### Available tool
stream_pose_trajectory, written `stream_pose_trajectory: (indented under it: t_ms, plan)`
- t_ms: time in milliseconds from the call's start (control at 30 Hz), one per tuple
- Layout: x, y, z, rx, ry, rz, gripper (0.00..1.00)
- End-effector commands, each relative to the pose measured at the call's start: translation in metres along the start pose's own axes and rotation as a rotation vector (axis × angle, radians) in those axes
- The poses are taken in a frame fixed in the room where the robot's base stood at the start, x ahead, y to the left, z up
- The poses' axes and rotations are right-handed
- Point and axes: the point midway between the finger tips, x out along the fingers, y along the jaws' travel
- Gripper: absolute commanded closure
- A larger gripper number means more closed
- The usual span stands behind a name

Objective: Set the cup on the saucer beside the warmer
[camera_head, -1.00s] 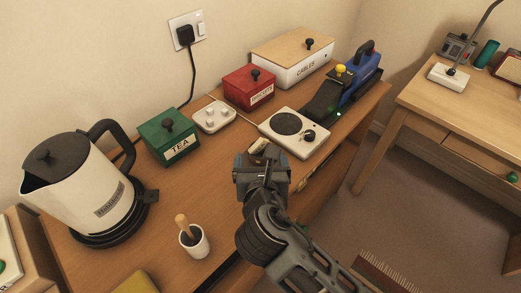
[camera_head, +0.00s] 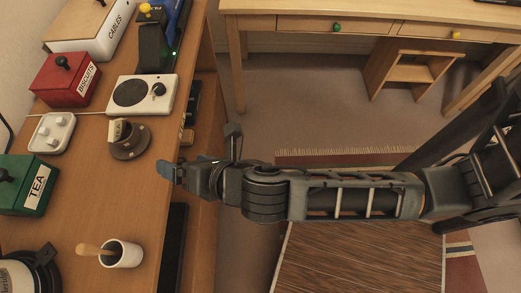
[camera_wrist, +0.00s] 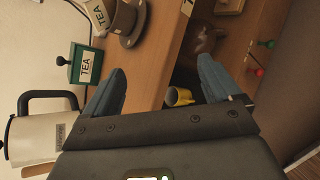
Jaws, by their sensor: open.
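The brown cup (camera_head: 117,132) with a TEA tag at its rim stands on the brown saucer (camera_head: 132,152), on the desk just below the warmer (camera_head: 142,97) in the head view. The warmer is a white unit with a black round plate and a knob. The cup (camera_wrist: 124,15) and saucer (camera_wrist: 133,38) also show at the top of the wrist view. My gripper (camera_head: 200,154) is open and empty, right of the saucer at the desk's edge and apart from it. In the wrist view nothing is between its fingers (camera_wrist: 160,78).
A second desk (camera_head: 300,22) stands across the floor.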

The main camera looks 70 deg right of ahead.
Motion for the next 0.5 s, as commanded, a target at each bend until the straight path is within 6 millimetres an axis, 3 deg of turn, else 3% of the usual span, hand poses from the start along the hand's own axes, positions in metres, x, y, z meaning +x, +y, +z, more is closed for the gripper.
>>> stream_pose_trajectory:
  t_ms: [33,200,500]
  plan:
    - [-0.018,-0.018,-0.003,0.138,0.037,0.009,0.09]
    - [-0.076,-0.045,-0.009,0.670,0.151,0.052,0.09]
    - [-0.188,-0.051,0.016,1.659,0.277,0.097,0.09]
